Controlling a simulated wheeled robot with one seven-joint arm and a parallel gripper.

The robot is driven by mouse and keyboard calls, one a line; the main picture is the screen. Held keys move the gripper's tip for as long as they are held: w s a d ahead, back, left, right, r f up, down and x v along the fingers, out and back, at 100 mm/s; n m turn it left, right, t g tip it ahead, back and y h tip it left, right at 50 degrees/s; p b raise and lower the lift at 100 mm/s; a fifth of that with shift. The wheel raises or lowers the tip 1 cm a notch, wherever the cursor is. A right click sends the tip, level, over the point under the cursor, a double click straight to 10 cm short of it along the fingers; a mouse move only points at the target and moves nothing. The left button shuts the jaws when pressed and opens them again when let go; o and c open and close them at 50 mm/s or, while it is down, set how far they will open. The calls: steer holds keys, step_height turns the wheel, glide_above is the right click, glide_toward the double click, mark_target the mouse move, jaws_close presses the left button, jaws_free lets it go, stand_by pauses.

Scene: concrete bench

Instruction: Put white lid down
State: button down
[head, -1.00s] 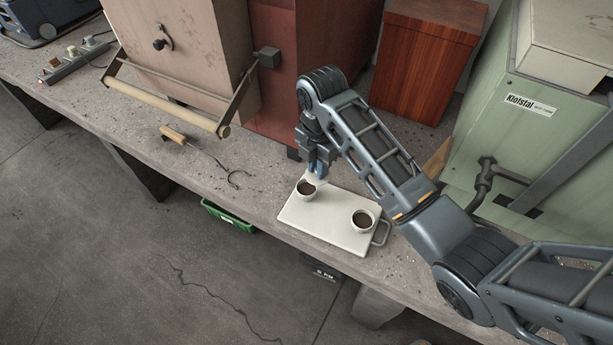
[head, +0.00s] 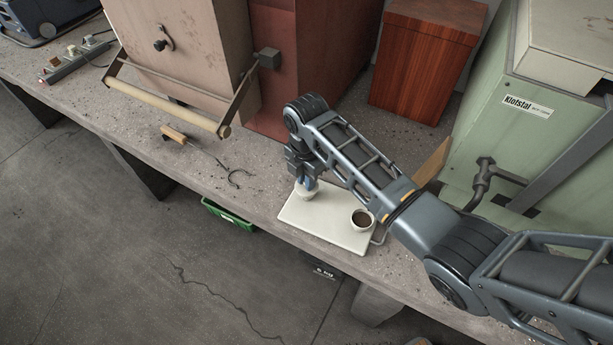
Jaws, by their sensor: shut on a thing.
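My gripper (head: 308,183) is shut on the white lid (head: 308,189) and points down over the left part of the white tray (head: 321,228). The lid is small here and partly hidden by the fingers. It is over the left white cup (head: 304,196), whose dark contents are now out of sight. I cannot tell whether the lid rests on the rim or hangs just above it. A second white cup (head: 362,220) stands uncovered on the right part of the tray, with dark contents showing.
The tray lies near the front edge of the concrete bench (head: 262,205). A wooden-handled hook tool (head: 205,150) lies to the left. A tan box with a bar handle (head: 170,108), a reddish wooden box (head: 424,62) and a green machine (head: 540,130) stand behind.

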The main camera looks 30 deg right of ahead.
steer(key=c, duration=1.1)
jaws_free()
steer(key=shift+o, duration=0.2)
step_height(320, 180, up, 12)
steer(key=shift+r+b, duration=0.15)
steer(key=shift+b, duration=0.15)
